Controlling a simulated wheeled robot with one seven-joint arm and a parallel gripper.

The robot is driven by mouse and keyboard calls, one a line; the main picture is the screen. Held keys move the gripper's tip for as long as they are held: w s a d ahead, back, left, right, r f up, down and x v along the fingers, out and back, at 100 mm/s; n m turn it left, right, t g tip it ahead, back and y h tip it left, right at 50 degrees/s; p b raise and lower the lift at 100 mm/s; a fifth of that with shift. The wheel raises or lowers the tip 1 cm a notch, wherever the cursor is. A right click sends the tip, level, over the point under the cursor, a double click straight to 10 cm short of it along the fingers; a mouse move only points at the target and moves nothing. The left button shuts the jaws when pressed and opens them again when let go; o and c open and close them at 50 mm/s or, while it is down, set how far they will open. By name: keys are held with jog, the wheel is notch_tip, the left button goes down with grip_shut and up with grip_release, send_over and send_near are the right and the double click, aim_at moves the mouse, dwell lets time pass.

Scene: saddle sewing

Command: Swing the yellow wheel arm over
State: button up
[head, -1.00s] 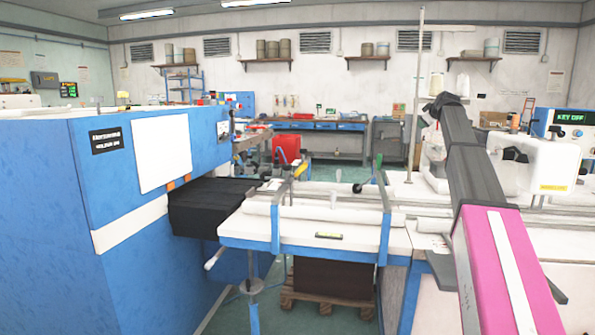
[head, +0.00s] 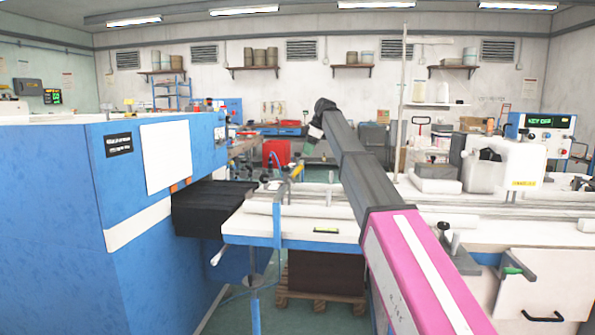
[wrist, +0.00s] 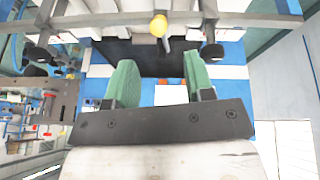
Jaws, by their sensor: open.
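The yellow wheel arm (head: 296,170) shows as a small yellow piece on the rail at the left end of the white table in the head view. In the wrist view a round yellow knob (wrist: 158,25), seemingly its end, lies ahead, centred between my fingers. My gripper (wrist: 160,75) is open, its two green-padded fingers apart with nothing between them. The knob is beyond the fingertips and not visibly touched. In the head view my gripper (head: 310,146) hangs above and slightly right of the yellow piece, small and partly hidden by my wrist.
A large blue machine (head: 100,220) stands left, with a black block (head: 208,208) at its side. The white table (head: 250,226) has blue uprights and rails. A white sewing head (head: 505,165) stands right. A pallet (head: 320,302) sits under the table.

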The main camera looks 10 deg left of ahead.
aim_at(299, 168)
jog(key=x, duration=0.9)
jog(key=shift+w+a+f, duration=0.1)
jog(key=shift+f, duration=0.2)
grip_shut()
